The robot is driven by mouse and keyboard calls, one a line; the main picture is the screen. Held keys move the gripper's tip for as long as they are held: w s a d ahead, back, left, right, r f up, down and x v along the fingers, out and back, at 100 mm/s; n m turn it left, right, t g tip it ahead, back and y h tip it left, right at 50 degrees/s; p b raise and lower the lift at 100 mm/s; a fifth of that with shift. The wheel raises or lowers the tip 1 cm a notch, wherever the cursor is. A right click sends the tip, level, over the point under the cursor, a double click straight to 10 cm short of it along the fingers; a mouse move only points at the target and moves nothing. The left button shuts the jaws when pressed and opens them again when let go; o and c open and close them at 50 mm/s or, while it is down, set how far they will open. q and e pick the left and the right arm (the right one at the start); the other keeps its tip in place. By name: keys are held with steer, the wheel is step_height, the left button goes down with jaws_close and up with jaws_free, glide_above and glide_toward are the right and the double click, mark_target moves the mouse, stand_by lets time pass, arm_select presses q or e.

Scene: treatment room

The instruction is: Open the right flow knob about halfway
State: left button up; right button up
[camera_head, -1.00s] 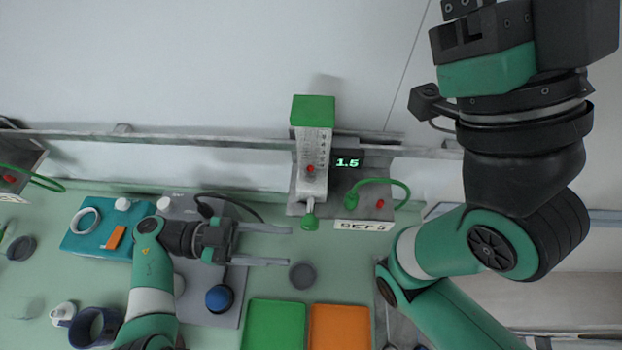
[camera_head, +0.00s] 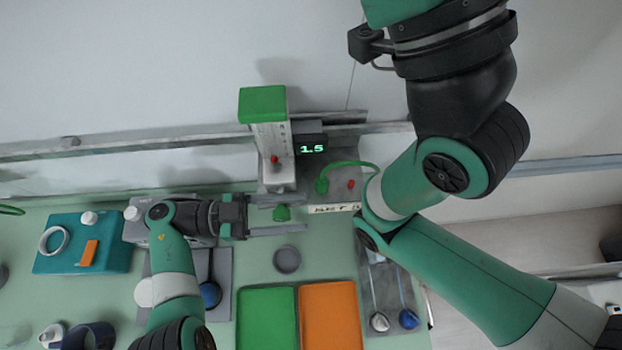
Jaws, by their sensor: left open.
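A white label (camera_head: 335,209) below the unit is partly covered by my right arm and hard to read. My left gripper (camera_head: 304,214) is open, with one finger above and one below the knob in the picture. I cannot tell whether the fingers touch it. My right gripper is out of view beyond the top edge.
A green hose (camera_head: 345,166) loops beside a red knob (camera_head: 351,184). A grey round cup (camera_head: 287,260), a green tray (camera_head: 267,317) and an orange tray (camera_head: 329,314) lie in front. A teal box (camera_head: 85,243) stands at left. My right arm crosses the right side.

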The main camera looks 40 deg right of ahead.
arm_select(q)
steer(key=shift+x, duration=0.85)
steer(key=shift+w, duration=0.15)
jaws_close()
steer(key=h+b, duration=0.1)
steer(key=b, duration=0.1)
steer(key=shift+g+b, duration=0.3)
steer(key=shift+g, duration=0.1)
steer(key=shift+a+r, duration=0.1)
steer(key=shift+r, duration=0.15)
